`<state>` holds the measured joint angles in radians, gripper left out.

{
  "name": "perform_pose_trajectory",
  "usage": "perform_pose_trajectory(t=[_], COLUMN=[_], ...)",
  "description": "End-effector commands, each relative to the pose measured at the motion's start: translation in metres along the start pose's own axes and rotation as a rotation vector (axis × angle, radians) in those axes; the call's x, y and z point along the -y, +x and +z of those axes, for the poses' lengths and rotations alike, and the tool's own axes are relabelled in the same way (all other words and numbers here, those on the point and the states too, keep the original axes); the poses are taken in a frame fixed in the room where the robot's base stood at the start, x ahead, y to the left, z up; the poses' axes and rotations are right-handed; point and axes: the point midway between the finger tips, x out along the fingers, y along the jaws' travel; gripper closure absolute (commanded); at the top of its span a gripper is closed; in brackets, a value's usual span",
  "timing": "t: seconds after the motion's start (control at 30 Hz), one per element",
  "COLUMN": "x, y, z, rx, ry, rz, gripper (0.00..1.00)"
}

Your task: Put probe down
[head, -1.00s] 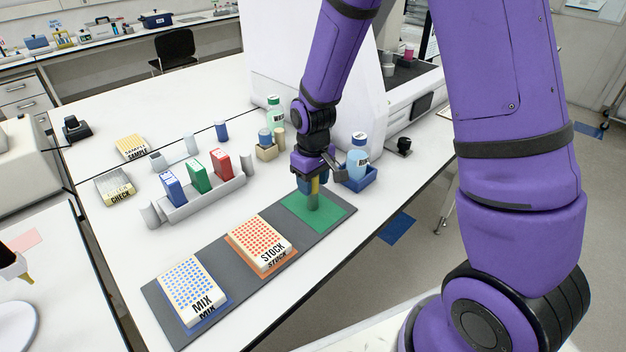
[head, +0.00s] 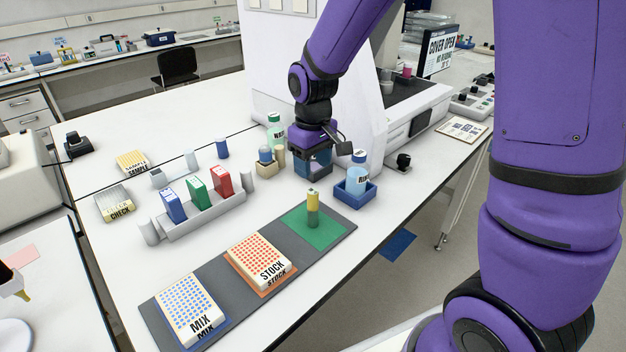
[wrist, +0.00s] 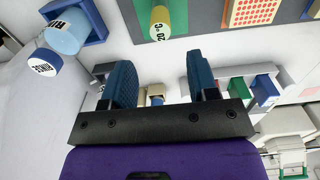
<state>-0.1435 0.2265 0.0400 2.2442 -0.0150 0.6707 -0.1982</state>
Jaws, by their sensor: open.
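The probe (head: 313,208) is a short green cylinder with a yellow upper part. It stands upright on the green square (head: 318,233) at the right end of the dark grey mat. In the wrist view the probe (wrist: 160,22) shows at the top with a pale, marked end. My gripper (head: 311,170) is above the table behind the probe, apart from it. In the wrist view its two fingers (wrist: 161,85) are spread with nothing held between them.
A bottle in a blue holder (head: 356,192) stands right of my gripper. A green-capped bottle (head: 275,130) and small beige blocks are to its left. A rack (head: 203,216) holds blue, green and red boxes. STOCK (head: 262,257) and MIX (head: 188,305) trays lie on the mat.

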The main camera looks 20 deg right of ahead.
Motion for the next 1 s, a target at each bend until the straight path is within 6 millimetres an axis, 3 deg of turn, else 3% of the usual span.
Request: perform_pose_trajectory(t=[0.1, 0.47, 0.67, 1.0], x=[0.000, -0.001, -0.006, -0.004], y=[-0.013, -0.032, -0.078, -0.149], z=[-0.001, 0.006, 0.038, 0.115], rx=[-0.002, -0.017, -0.089, -0.234], ry=[0.000, 0.013, 0.073, 0.199], rz=[0.000, 0.005, 0.025, 0.058], gripper=[0.46, 0.46, 0.46, 0.46])
